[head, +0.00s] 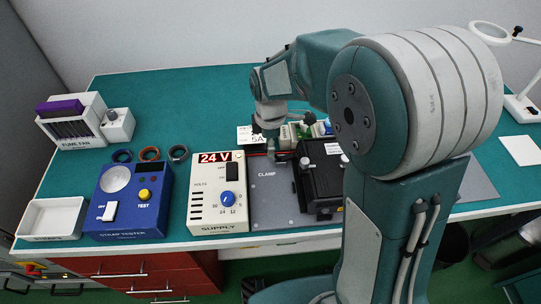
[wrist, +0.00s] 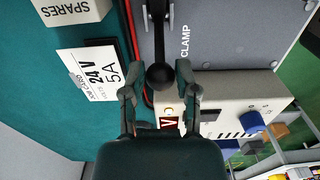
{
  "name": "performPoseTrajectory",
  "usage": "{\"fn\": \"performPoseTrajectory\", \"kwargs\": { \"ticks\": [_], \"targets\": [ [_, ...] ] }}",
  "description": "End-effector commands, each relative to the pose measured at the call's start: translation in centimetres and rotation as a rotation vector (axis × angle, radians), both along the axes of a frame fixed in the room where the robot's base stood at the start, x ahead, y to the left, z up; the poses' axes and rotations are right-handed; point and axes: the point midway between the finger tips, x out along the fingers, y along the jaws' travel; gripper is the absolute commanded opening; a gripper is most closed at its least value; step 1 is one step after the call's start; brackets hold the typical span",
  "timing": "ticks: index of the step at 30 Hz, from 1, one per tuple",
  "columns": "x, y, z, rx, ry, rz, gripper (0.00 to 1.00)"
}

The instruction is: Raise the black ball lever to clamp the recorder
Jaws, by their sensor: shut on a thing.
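The black ball lever (wrist: 160,76) shows in the wrist view, its ball between my fingertips and its dark arm running up the picture to a bracket on the grey clamp plate (wrist: 225,35). My gripper (wrist: 160,88) is shut on the ball. In the head view the clamp plate (head: 272,207) lies right of the supply, and a black box, apparently the recorder (head: 322,172), sits on its right part. My wrist hides the lever in the head view. I cannot tell the lever's exact tilt.
The supply (head: 218,217) reads 24 V and stands close to the plate. A blue strap tester (head: 128,205), white tray (head: 50,218) and fuse rack (head: 75,120) stand left. A job card (wrist: 88,75) reads 24V 5A. The back left of the green bench is clear.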

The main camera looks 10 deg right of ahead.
Motion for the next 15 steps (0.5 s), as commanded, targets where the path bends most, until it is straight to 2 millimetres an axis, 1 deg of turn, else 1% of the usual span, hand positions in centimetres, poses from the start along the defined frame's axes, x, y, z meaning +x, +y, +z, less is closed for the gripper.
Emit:
{"fn": "performPoseTrajectory", "kwargs": {
  "ticks": [1, 15],
  "targets": [
    [0.3, -0.2, 0.2, -0.001, -0.01, -0.001, 0.0],
    [0.2, -1.3, 0.5, -0.001, -0.009, -0.001, 0.0]
  ]
}}
